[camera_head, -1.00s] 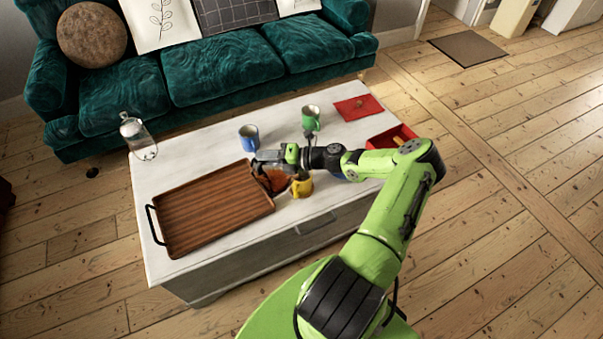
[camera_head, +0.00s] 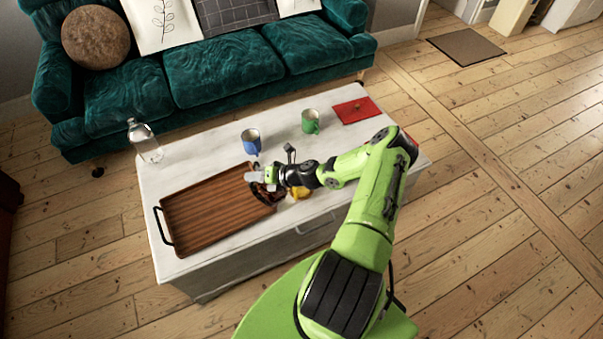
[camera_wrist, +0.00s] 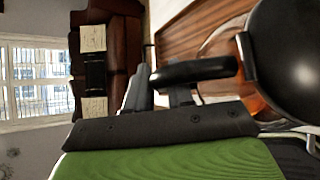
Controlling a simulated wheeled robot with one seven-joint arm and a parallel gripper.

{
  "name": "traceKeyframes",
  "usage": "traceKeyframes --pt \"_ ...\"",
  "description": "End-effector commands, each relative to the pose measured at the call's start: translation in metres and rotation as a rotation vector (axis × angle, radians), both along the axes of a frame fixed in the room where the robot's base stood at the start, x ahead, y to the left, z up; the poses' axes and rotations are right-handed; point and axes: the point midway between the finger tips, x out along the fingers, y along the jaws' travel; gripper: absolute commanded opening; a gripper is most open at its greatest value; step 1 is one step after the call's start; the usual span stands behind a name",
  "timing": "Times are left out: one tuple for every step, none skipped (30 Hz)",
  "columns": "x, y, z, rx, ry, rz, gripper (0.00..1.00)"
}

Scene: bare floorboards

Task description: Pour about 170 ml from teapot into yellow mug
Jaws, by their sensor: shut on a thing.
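The teapot has amber glass and black parts. In the head view the teapot (camera_head: 268,195) is small and dark, just left of the yellow mug, partly hidden by my gripper. In the wrist view its black handle (camera_wrist: 195,70), black lid (camera_wrist: 292,50) and amber glass (camera_wrist: 262,106) show close up. My gripper (camera_head: 262,181) is shut on the teapot at the handle. The yellow mug (camera_head: 300,193) stands at the table's front edge, mostly hidden under my arm. Its inside and fill level are hidden. The teapot's exact tilt and any stream cannot be made out.
A brown wooden tray (camera_head: 215,210) lies left of the teapot on the white table (camera_head: 200,168). A blue mug (camera_head: 251,141), a green mug (camera_head: 310,121) and a red flat item (camera_head: 356,110) stand behind. A glass bottle (camera_head: 145,142) is at the back left.

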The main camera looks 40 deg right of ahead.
Motion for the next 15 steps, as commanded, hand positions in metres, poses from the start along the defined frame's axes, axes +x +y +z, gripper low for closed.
traceKeyframes --pt "0.001 0.004 0.011 -0.025 -0.001 0.005 0.00" --pt "0.002 0.006 0.013 -0.043 0.001 0.004 0.00" --pt "0.002 0.008 0.014 -0.067 0.003 0.004 0.00" --pt "0.003 0.010 0.015 -0.083 0.005 0.004 0.00" --pt "0.003 0.012 0.016 -0.098 0.006 0.004 0.00" --pt "0.003 0.014 0.016 -0.118 0.009 0.004 0.00" --pt "0.003 0.017 0.013 -0.136 0.012 0.005 0.00" --pt "0.003 0.018 0.011 -0.152 0.015 0.005 0.00" --pt "0.003 0.019 0.008 -0.170 0.017 0.003 0.00" --pt "0.003 0.020 0.007 -0.177 0.018 0.003 0.00" --pt "0.003 0.020 0.006 -0.182 0.018 0.002 0.00" --pt "0.004 0.020 0.005 -0.186 0.018 0.002 0.00" --pt "0.004 0.019 0.005 -0.187 0.018 0.001 0.00" --pt "0.004 0.019 0.004 -0.186 0.018 0.002 0.00" --pt "0.004 0.019 0.004 -0.185 0.018 0.001 0.00"
